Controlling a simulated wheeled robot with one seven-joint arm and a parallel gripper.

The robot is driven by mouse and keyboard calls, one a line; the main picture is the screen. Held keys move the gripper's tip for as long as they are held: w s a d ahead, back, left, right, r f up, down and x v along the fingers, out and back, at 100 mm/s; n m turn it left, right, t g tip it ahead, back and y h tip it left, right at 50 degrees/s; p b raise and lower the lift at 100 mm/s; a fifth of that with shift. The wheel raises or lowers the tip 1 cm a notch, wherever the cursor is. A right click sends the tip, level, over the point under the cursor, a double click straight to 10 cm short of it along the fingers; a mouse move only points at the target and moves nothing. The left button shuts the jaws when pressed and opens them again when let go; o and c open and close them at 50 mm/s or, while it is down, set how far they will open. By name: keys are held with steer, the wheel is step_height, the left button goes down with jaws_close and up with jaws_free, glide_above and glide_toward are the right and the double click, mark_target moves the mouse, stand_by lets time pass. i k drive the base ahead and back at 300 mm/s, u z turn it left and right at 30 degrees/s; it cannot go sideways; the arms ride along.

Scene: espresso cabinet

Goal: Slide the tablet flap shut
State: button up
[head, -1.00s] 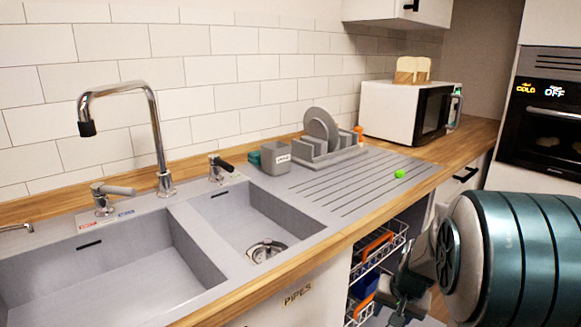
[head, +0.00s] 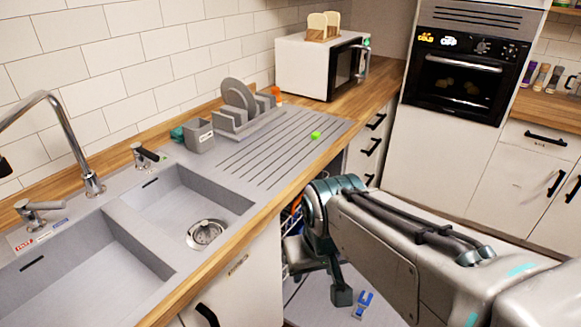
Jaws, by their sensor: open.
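The dishwasher door (head: 308,302) lies folded down below the counter, its grey inner face upward. A small blue part with a pale piece (head: 362,305) is on this face and appears to be the tablet flap area. It is too small to tell how far the flap is open. My gripper (head: 318,275) is open and empty over the door, left of the blue part and apart from it in the picture. One dark fingertip shows clearly; the rest is partly hidden by the wrist and counter edge.
The counter edge (head: 235,243) runs close beside my arm on the left. A rack with orange items shows narrowly in the dishwasher opening. The sink (head: 165,262), dish rack (head: 230,122), microwave (head: 318,66) and oven (head: 455,80) stand around. Floor at the right is mostly hidden by my arm.

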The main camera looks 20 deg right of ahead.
mark_target(365, 299)
steer(key=k, duration=0.35)
steer(key=z, duration=0.3)
steer(key=i, duration=0.85)
steer(key=z, duration=0.95)
